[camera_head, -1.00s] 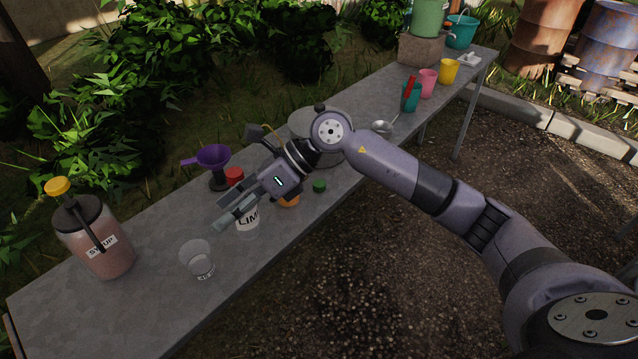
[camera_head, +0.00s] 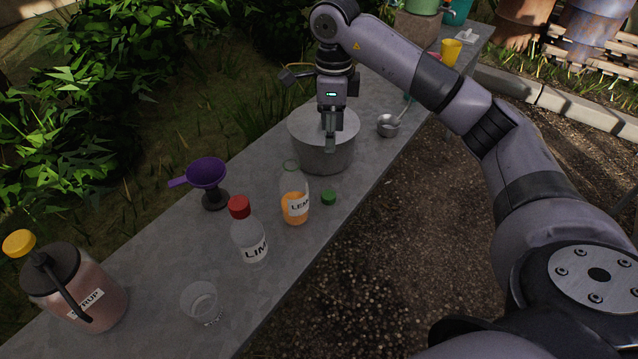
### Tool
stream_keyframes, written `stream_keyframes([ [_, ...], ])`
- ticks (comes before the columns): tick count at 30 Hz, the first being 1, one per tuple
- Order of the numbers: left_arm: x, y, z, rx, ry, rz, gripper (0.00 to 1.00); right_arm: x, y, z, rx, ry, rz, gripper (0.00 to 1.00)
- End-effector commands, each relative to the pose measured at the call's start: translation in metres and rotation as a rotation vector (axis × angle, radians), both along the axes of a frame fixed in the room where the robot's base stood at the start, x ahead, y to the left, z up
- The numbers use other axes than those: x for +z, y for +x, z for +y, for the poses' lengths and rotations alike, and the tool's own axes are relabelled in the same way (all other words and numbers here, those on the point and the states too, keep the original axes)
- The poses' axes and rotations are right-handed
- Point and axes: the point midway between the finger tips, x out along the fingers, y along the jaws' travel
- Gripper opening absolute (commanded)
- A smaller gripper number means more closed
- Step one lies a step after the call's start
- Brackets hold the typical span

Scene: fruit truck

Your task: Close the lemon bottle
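The lemon bottle (camera_head: 294,206) stands upright and uncapped on the table, clear glass with orange liquid low inside and a label that reads "LEM". A green cap (camera_head: 328,197) lies on the table just to its right. My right gripper (camera_head: 331,143) points down in front of the grey pot, above and behind the lemon bottle and green cap, apart from both. Its fingers show nearly edge-on, so their opening is unclear; no object shows in them. My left gripper is not in view.
The lime bottle (camera_head: 250,242) with a red cap stands left of the lemon bottle. A purple funnel (camera_head: 207,174), syrup jug (camera_head: 85,300), clear cup (camera_head: 200,301), grey pot (camera_head: 310,128) and ladle (camera_head: 388,125) stand around. The table's front edge is close to the green cap.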

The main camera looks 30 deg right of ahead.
Motion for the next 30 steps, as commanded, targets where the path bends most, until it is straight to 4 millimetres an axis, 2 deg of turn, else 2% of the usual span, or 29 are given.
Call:
stream_keyframes([
  [7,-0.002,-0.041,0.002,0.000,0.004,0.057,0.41,0.000,0.000,0.000,0.000,0.001,-0.001,0.53],
  [11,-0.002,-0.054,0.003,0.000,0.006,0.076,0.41,-0.007,0.000,0.000,0.000,0.001,0.003,0.53],
  [14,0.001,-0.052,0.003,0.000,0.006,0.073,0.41,-0.023,-0.001,0.000,0.000,0.002,0.006,0.53],
  [23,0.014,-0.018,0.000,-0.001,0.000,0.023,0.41,-0.088,-0.002,0.001,0.000,0.003,0.005,0.53],
  [27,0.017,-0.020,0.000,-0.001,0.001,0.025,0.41,-0.110,-0.002,0.002,0.000,0.003,0.003,0.53],
  [30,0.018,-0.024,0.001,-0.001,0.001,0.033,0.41,-0.119,-0.001,0.001,0.000,0.002,0.001,0.53],
])
